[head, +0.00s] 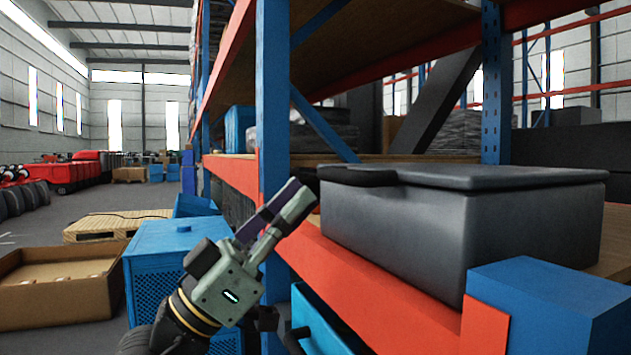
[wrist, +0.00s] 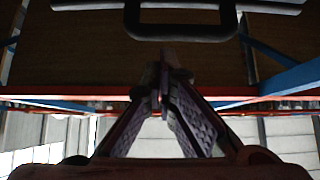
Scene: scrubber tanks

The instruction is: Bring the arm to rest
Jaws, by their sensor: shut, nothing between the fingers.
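My gripper (head: 303,196) is in front of the blue rack upright in the head view, its fingers pointing up and to the right. The fingers are closed together and hold nothing; in the wrist view their tips (wrist: 163,78) meet in the middle. A dark grey lidded tank (head: 450,215) sits on the rack shelf just right of the fingertips in the head view. Whether the tips touch it cannot be told. A dark handle-like bar (wrist: 180,32) crosses the top of the wrist view.
An orange shelf beam (head: 385,305) runs below the tank. A blue block (head: 550,310) is at lower right. A blue crate (head: 160,250), an open cardboard box (head: 55,305) and a wooden pallet (head: 110,226) stand at left. Open floor lies beyond, at far left.

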